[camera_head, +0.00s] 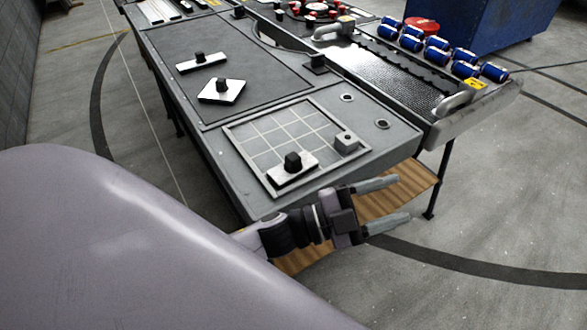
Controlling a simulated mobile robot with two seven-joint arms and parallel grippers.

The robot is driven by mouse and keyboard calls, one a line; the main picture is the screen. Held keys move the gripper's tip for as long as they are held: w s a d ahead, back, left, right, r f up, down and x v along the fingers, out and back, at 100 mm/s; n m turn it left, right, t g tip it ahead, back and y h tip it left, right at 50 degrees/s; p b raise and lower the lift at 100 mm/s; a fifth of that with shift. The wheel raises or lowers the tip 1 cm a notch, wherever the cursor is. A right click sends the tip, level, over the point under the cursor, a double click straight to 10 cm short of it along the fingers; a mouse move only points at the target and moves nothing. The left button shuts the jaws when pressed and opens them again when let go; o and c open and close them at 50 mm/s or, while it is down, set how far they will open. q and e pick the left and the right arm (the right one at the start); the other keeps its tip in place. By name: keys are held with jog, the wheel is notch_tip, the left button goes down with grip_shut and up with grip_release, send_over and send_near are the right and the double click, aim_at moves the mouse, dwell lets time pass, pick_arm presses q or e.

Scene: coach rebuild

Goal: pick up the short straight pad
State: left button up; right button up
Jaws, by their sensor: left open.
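Three white pads with black knobs are on the grey table. One straight pad (187,67) lies on the dark mat at the back. A wider, angled pad (212,97) lies in front of it. Another straight pad (283,179) lies at the near edge of the gridded square. I cannot tell for sure which straight pad is the short one. My left gripper (408,199) is open and empty, beyond the table's near edge, to the right of and lower in the picture than the gridded pad. My right gripper is not in view.
A small grey block (346,142) sits at the grid's right corner. A metal tray (390,72) with handles and several blue cylinders (437,43) stands to the right. A wooden shelf (405,190) is under the table. The dark mat (262,68) has free room.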

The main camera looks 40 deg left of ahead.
pick_arm(q)
notch_tip(320, 180, up, 2)
jog(key=d+r+m+g+h, duration=0.1)
jog(key=d+m+g+h, duration=0.25)
jog(key=m, duration=0.25)
jog(key=m+g+y+b, duration=0.2)
jog(key=m+g+y, duration=0.9)
jog(key=m+y, duration=0.55)
send_over(293, 156)
jog(key=shift+w+d+f+n+y, duration=0.1)
jog(key=shift+d+f+n+y, duration=0.05)
jog(key=shift+f+n+y, duration=0.3)
jog(key=shift+w+d+f+n+y, duration=0.15)
jog(key=shift+f+y, duration=0.1)
jog(key=shift+f, duration=0.25)
jog(key=shift+a, duration=0.35)
jog(key=f, duration=0.4)
jog(key=f+p, duration=0.1)
jog(key=f, duration=0.1)
jog(key=shift+s+f, duration=0.25)
jog(key=shift+f, duration=0.15)
jog(key=c, duration=1)
